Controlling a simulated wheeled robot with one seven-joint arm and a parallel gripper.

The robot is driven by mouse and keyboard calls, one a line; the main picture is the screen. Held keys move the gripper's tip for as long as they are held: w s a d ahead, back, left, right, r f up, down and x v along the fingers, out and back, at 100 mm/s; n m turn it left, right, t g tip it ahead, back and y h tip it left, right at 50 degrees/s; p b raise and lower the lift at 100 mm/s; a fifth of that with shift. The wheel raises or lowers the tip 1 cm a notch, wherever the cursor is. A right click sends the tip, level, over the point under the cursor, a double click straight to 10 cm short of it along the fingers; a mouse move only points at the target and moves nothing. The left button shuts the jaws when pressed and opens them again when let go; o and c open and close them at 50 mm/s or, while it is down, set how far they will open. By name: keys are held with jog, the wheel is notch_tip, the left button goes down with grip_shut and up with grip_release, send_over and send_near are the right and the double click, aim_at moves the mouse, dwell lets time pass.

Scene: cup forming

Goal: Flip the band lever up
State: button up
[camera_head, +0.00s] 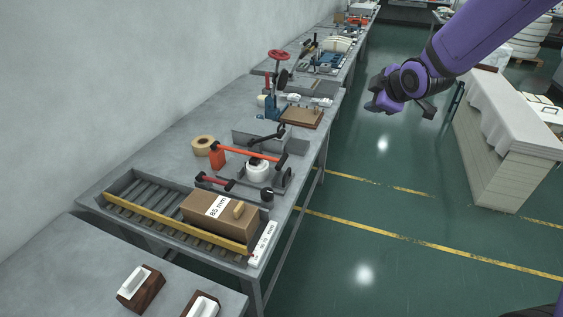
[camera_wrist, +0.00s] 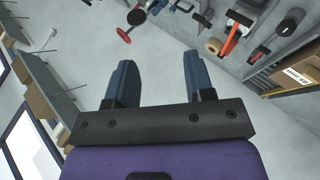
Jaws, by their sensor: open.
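A forming fixture (camera_head: 284,177) stands on the grey bench, with a white ring-shaped piece (camera_head: 258,171) in it. I cannot tell for sure which of these is the band lever. My gripper (camera_wrist: 157,82) is open and empty in the wrist view. In the head view it is at the end of my purple arm, over the aisle, well right of the fixture and apart from it.
A tape roll (camera_head: 203,144) and a press with a red handwheel (camera_head: 279,55) stand farther back. The aisle floor (camera_head: 370,200) is clear.

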jog(key=w+a+f+n+y, duration=0.2)
jog(key=w+a+f+n, duration=0.15)
jog(key=f, duration=0.35)
jog(key=w+a+f+n+y, duration=0.2)
jog(key=w+a+f+n, duration=0.1)
jog(key=a+f, duration=0.25)
jog(key=n+y, duration=0.5)
jog(key=n, duration=0.1)
send_near(284, 162)
jog(key=shift+t, duration=0.3)
jog(key=x, duration=1.1)
jog(key=shift+a+f, duration=0.1)
jog(key=shift+f, duration=0.25)
jog(key=shift+c, duration=0.5)
grip_shut()
